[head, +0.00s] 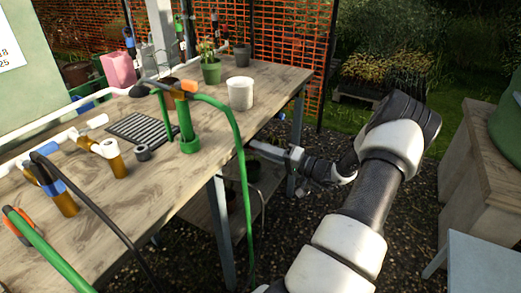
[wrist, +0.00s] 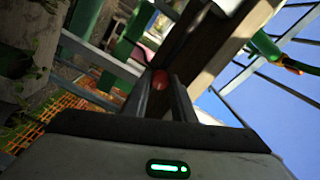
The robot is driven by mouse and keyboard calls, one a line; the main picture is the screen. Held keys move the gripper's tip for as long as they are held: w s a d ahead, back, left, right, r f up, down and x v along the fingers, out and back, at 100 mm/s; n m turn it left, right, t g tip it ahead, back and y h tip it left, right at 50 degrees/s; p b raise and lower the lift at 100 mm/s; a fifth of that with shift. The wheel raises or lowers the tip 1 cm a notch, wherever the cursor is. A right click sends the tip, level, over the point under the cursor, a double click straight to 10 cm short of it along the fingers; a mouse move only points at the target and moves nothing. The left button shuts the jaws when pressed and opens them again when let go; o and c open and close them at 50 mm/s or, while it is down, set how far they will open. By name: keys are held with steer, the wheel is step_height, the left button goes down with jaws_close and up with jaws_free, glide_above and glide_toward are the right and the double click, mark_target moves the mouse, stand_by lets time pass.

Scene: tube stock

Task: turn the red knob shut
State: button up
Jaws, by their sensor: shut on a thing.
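In the wrist view the red knob (wrist: 160,79) shows as a small rounded red shape between the tips of my gripper (wrist: 161,86). The fingers are shut on it from both sides. Its lower part and whatever it sits on are hidden. In the head view my gripper (head: 296,158) is at the front side of the wooden workbench, below the level of its top. The knob cannot be made out there, and how far it is turned cannot be told.
The workbench (head: 240,115) holds a white cup (head: 240,93), a green potted plant (head: 211,68), a black grate (head: 140,128) and several hose fittings. A green hose (head: 236,130) hangs over its front edge close to my gripper. Gravel (head: 400,215) lies open to the right, before a wooden cabinet (head: 475,160).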

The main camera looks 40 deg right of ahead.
steer(key=shift+d+n+g, duration=0.15)
steer(key=shift+n+g, duration=0.25)
steer(key=shift+n, duration=7.1)
steer(key=o, duration=1.1)
steer(key=shift+c, duration=0.2)
steer(key=shift+r+y, duration=0.1)
steer(key=shift+y, duration=0.2)
steer(key=shift+s, duration=0.1)
steer(key=p+v, duration=0.2)
steer(key=v, duration=1.5)
steer(key=shift+s+d+r, duration=0.1)
